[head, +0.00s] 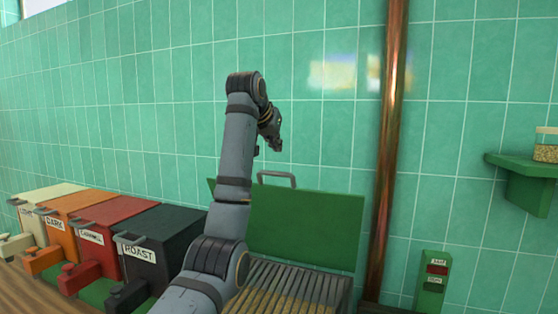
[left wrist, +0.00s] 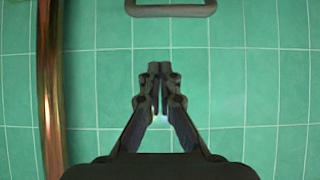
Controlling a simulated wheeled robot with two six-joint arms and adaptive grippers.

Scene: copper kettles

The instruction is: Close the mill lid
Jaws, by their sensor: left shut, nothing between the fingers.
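The green mill lid (head: 310,228) stands raised at the back of the mill (head: 310,290), with its grey handle (head: 278,178) along the top edge. Below it the ribbed top of the mill is uncovered. My left arm hides the mill's left part. My left gripper (head: 275,141) is shut and empty, above the lid's handle and apart from it. In the left wrist view the closed fingertips (left wrist: 160,69) point at the tiled wall, and a dark handle bar (left wrist: 170,10) shows at the top edge. My right gripper is not in view.
Labelled bins stand at left: black ROAST (head: 165,235), red (head: 105,222), orange (head: 62,213) and cream. A copper pipe (head: 389,150) runs up the wall right of the lid. A green switch box (head: 432,284) and a wall shelf (head: 525,168) with a jar are farther right.

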